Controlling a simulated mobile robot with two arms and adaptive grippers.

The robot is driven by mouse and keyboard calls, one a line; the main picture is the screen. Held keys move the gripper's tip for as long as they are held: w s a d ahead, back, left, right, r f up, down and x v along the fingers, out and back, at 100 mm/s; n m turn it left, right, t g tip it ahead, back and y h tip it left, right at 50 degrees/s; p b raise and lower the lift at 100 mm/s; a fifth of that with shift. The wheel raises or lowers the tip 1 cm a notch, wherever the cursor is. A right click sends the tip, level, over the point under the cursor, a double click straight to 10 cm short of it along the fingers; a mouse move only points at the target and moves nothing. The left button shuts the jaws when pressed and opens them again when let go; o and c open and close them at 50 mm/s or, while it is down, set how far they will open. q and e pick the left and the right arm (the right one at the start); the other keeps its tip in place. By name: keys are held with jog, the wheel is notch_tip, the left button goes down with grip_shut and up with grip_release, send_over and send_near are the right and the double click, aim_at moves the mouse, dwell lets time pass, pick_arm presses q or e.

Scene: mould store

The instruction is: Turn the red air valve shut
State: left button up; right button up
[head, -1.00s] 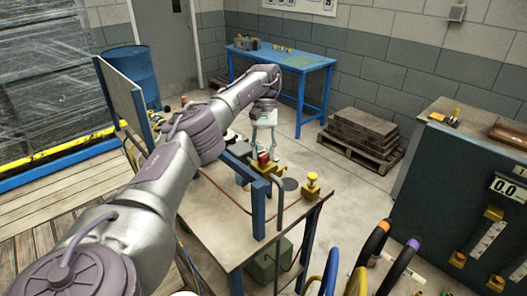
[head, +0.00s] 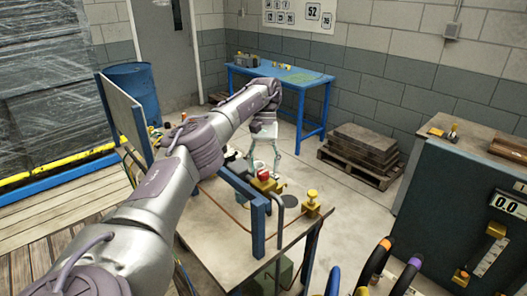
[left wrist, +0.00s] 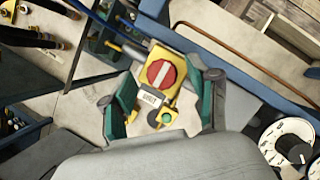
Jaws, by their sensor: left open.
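The red valve (head: 264,174) stands on the bench with a yellow body. In the left wrist view its round red knob (left wrist: 161,73) has a white bar across it, running diagonally, and sits on a yellow block. A small lettered plate (left wrist: 151,98) lies beside the block; I cannot read it surely. My left gripper (head: 264,160) points down above the valve, its fingers open and spread on either side of it. My right gripper is not in view.
A yellow fitting (head: 312,204) and a blue post frame (head: 258,225) stand on the bench (head: 215,250) near the valve. Coloured hoses (head: 375,262) and a dark cabinet (head: 460,215) are at the right.

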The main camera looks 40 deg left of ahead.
aim_at(263, 171)
pick_arm(q)
notch_tip(263, 171, up, 9)
jog(key=shift+f, duration=0.15)
dwell(0.4)
dwell(0.5)
